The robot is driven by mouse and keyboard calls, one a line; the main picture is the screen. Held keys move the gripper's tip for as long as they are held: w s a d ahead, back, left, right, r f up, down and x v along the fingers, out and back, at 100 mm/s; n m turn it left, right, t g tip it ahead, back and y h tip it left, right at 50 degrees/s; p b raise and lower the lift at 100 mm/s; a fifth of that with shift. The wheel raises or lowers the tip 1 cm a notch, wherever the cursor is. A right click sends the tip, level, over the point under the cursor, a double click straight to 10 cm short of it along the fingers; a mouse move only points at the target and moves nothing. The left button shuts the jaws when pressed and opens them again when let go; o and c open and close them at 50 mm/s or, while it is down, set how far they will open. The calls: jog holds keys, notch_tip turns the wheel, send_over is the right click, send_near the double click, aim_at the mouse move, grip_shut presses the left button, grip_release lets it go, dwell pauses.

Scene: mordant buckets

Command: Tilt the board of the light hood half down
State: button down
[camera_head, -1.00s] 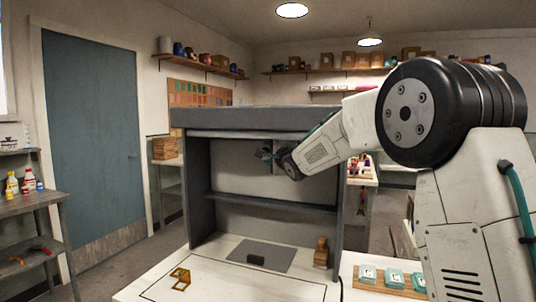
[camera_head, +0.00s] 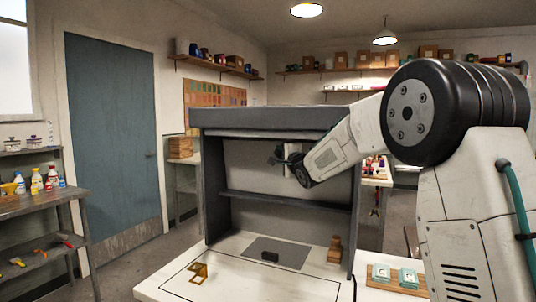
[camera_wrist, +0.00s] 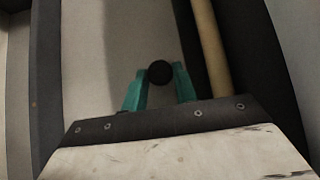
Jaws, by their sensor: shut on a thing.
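The light hood (camera_head: 276,118) is a dark grey, open-fronted box standing on a white worktop. A narrow grey board (camera_head: 285,201) runs across its inside at about mid-height; I cannot tell its exact tilt. My gripper (camera_head: 279,158) reaches into the upper part of the hood from the right. In the wrist view its teal fingers (camera_wrist: 159,88) are closed on a round black knob (camera_wrist: 159,72). A pale panel lies behind the knob. What the knob is fixed to is hard to make out.
On the worktop are a grey mat (camera_head: 290,252) with a small black block (camera_head: 270,255), a brass bracket (camera_head: 199,271) and a wooden tool (camera_head: 335,248). A tray of teal-edged pieces (camera_head: 395,276) is at the right. A shelf rack (camera_head: 40,200) stands left.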

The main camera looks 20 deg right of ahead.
jog(key=shift+s+a+f, duration=0.3)
jog(key=shift+s+a, duration=0.15)
jog(key=shift+s, duration=0.05)
jog(key=shift+s+a+f, duration=0.3)
jog(key=shift+s+f, duration=0.05)
jog(key=shift+s, duration=0.15)
jog(key=c, duration=1.1)
grip_release()
jog(key=shift+w+f, duration=0.1)
